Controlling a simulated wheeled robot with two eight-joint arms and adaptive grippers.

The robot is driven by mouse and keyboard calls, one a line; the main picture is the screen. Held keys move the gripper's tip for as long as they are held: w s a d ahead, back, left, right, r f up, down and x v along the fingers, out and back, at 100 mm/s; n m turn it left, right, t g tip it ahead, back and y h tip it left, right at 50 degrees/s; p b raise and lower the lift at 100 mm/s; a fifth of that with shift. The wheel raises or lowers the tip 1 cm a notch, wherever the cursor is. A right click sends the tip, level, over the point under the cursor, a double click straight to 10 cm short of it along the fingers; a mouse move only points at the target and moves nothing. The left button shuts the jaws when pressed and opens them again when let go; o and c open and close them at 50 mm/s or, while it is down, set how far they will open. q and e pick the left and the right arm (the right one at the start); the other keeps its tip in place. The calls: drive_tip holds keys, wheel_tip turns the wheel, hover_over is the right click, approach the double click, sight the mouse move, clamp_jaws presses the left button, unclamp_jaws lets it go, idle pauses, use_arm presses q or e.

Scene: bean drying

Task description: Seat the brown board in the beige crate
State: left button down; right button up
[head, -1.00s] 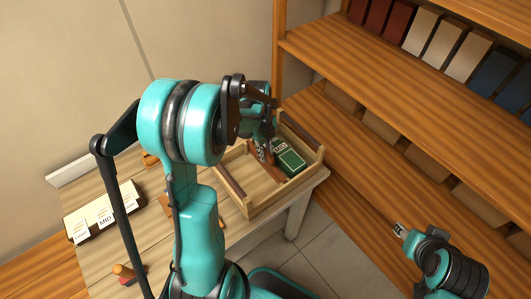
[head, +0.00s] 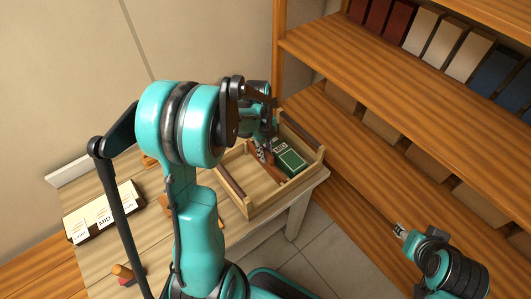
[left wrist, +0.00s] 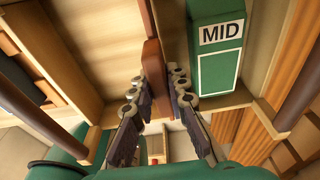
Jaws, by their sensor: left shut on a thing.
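The beige crate (head: 247,206) stands on the table, with a dark brown bar along two opposite sides. The brown board (head: 270,171) is upright inside it, between an empty compartment on the left and a green MID box (head: 291,160) on the right. My left gripper (left wrist: 155,86) is shut on the board (left wrist: 153,60), one finger on each side. The green box (left wrist: 215,60) stands close to the right finger. The arm hides part of the crate's far left in the head view. I cannot tell whether the board's lower edge touches the crate floor. My right gripper (head: 399,230) is away at the lower right.
A label rack (head: 103,213) with white cards lies on the left of the table. Wooden shelves (head: 400,90) with coloured boxes rise on the right, close beyond the crate. Floor shows between table and shelves.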

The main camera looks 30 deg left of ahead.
use_arm(q)
drive_tip(key=shift+f+b, duration=0.3)
drive_tip(key=shift+f, duration=0.05)
drive_tip(key=shift+r, duration=0.35)
idle(0.5)
drive_tip(key=c, duration=1.4)
unclamp_jaws()
drive_tip(key=shift+r+p, duration=0.1)
drive_tip(key=shift+p, duration=0.2)
drive_tip(key=shift+w+a+r+p, duration=0.1)
drive_tip(key=shift+a+r+p, duration=0.05)
drive_tip(key=shift+r+p, duration=0.85)
drive_tip(key=shift+a+r+p, duration=0.2)
drive_tip(key=shift+r+p, duration=0.35)
drive_tip(key=shift+r, duration=0.7)
drive_tip(key=shift+w+a+r+p, duration=0.1)
drive_tip(key=shift+a+r+p, duration=0.05)
drive_tip(key=shift+r+p, duration=0.85)
drive_tip(key=shift+r, duration=0.15)
drive_tip(key=shift+d+b, duration=0.1)
drive_tip(key=shift+b, duration=0.2)
